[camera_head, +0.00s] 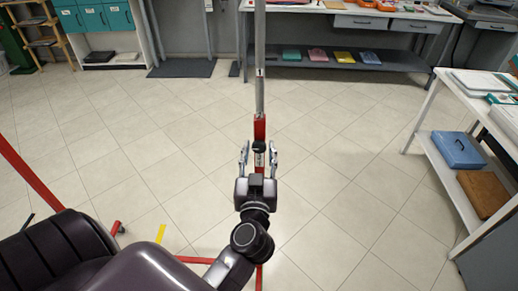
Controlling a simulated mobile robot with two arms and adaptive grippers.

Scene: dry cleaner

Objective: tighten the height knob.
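A grey metal pole (260,85) stands upright near the middle of the head view, with a red sleeve (260,128) on its lower part. The height knob (259,146) is small and black, and sits just below the visible red sleeve. My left gripper (258,155) is open and points away from me toward the knob. Its two fingers stand apart, one on each side of the knob, with visible gaps. I cannot tell how far the fingertips are from it in depth. The lower part of the pole is hidden behind the gripper and wrist. My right gripper is not in view.
Red tubes (195,260) lie low near the floor, left of my arm. A white table (436,100) on the right has a blue case (457,149) and a brown box (483,193) on its lower shelf. A workbench (345,65) stands behind. The tiled floor between is clear.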

